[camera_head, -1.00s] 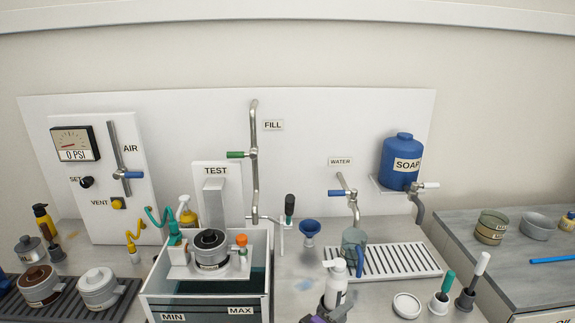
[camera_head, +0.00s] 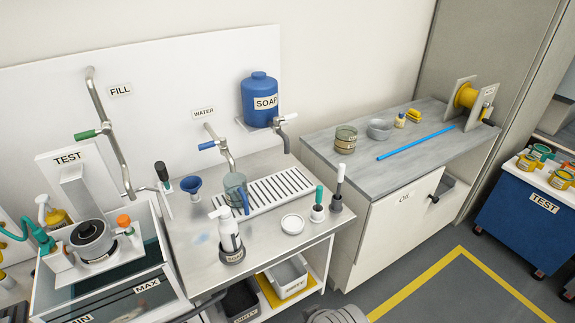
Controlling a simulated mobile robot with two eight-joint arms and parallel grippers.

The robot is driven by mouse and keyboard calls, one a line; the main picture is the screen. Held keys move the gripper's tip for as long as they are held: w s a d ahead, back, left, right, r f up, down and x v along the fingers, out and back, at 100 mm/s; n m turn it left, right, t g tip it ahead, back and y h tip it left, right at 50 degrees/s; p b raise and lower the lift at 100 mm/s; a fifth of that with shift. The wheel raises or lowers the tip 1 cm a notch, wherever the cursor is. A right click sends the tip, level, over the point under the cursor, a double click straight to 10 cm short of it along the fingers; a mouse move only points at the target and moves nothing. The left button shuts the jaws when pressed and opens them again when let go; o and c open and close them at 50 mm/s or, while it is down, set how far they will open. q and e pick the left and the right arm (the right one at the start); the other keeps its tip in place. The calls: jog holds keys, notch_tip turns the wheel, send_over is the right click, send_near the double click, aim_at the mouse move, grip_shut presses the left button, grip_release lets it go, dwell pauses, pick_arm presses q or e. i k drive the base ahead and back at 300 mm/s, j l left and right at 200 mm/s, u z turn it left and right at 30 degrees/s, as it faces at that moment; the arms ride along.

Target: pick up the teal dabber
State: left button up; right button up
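The teal dabber (camera_head: 318,197) stands upright in a small white holder (camera_head: 317,212) near the front right edge of the metal workbench. A white-handled dabber (camera_head: 339,178) stands in a dark holder just to its right. A round white dish (camera_head: 292,224) lies to its left. Neither of my grippers shows in the head view. A grey rounded part at the bottom edge looks like part of my own body.
A white spray bottle (camera_head: 230,235) and a glass jug (camera_head: 235,190) stand left of the dabber. A drain rack (camera_head: 265,192) lies behind. Open floor (camera_head: 430,290) is in front, with a blue TEST cart (camera_head: 525,210) at far right.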

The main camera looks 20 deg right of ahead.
aim_at(319, 189)
jog(key=z, duration=1.15)
jog(key=u, duration=1.45)
jog(key=z, duration=1.45)
jog(key=i+l, duration=0.15)
jog(key=i+j, duration=0.05)
